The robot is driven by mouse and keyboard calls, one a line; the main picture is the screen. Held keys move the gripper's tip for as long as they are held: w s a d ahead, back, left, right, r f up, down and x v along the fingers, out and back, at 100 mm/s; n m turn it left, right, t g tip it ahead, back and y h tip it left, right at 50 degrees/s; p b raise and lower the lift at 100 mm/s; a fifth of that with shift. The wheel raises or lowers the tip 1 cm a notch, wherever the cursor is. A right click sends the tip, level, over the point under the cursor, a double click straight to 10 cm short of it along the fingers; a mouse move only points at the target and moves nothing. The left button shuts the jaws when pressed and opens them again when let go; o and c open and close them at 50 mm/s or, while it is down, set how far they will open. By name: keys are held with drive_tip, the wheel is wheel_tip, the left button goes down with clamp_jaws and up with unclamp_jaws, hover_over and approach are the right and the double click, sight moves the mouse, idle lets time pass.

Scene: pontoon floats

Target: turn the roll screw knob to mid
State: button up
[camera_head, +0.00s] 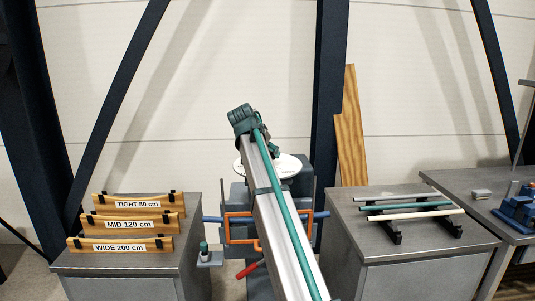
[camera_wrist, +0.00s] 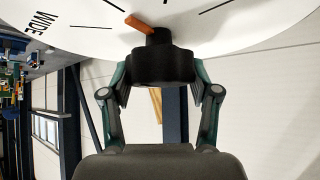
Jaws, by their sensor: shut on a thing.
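The roll screw knob (camera_wrist: 162,64) is a black round knob in front of a white dial (camera_wrist: 225,32) in the wrist view. Its orange pointer (camera_wrist: 138,24) points up and left, between dial ticks. The word WIDE (camera_wrist: 40,22) is printed at the dial's left; no MID mark is legible. My gripper (camera_wrist: 160,78) is shut on the knob, a finger on each side. In the head view the white dial (camera_head: 288,166) shows partly behind my arm, which hides the knob and my fingers there.
A left cabinet (camera_head: 130,262) bears wooden boards labelled TIGHT 80 cm (camera_head: 137,203), MID 120 cm (camera_head: 130,224) and WIDE 200 cm (camera_head: 120,246). A right cabinet (camera_head: 345,225) holds a rack with rods (camera_head: 405,206). A dark post (camera_head: 328,100) stands behind the dial.

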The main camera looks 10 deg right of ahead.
drive_tip(key=o, duration=1.2)
drive_tip(key=shift+c, duration=0.2)
drive_tip(key=v, duration=1.2)
